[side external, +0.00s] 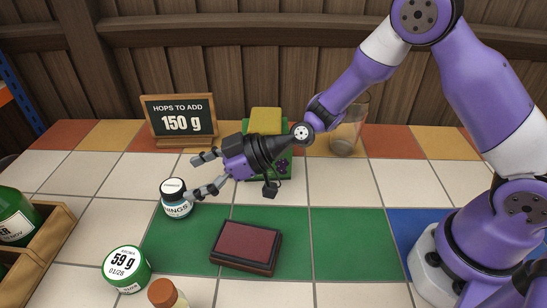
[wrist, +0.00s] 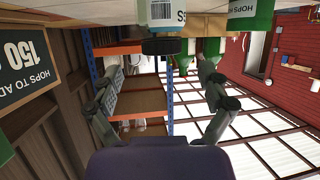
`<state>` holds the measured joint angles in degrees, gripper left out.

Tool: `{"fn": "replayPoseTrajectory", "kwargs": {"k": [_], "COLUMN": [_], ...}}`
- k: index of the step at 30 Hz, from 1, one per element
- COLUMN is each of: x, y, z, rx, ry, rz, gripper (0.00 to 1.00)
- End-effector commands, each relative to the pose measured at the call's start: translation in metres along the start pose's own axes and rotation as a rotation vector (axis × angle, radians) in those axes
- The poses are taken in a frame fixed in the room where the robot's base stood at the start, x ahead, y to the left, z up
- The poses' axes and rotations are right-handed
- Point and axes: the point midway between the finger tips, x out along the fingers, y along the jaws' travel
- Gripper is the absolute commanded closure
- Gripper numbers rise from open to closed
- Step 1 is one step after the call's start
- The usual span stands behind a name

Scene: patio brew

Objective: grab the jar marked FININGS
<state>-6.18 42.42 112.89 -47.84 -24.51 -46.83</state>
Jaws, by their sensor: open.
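The FININGS jar (side external: 177,207) is small and stands upright on the tiles at centre left in the side view, with a white-topped dark lid and a pale label reading "NINGS". My gripper (side external: 197,175) is open and empty, its fingers pointing left. The lower finger's tip is close beside the jar's right side; I cannot tell whether they touch. In the wrist view, which is upside down, a jar with a barcode label and dark lid (wrist: 162,46) shows at the top centre, beyond my spread fingers (wrist: 158,76).
A wooden crate (side external: 50,243) holds green bottles at left. A hops sign (side external: 180,118), a green box (side external: 285,166) and a glass (side external: 346,135) stand behind.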

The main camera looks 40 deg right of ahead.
Motion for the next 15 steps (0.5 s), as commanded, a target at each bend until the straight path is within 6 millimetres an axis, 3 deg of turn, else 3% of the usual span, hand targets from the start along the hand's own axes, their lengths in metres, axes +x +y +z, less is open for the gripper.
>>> {"fn": "replayPoseTrajectory", "kwargs": {"k": [10, 15], "x": [0.045, 0.058], "y": [-0.003, -0.002], "z": [0.002, 0.002], "rx": [-0.002, 0.001], "ry": [-0.001, -0.001], "rz": [-0.002, 0.001], "gripper": [0.11, 0.11]}}
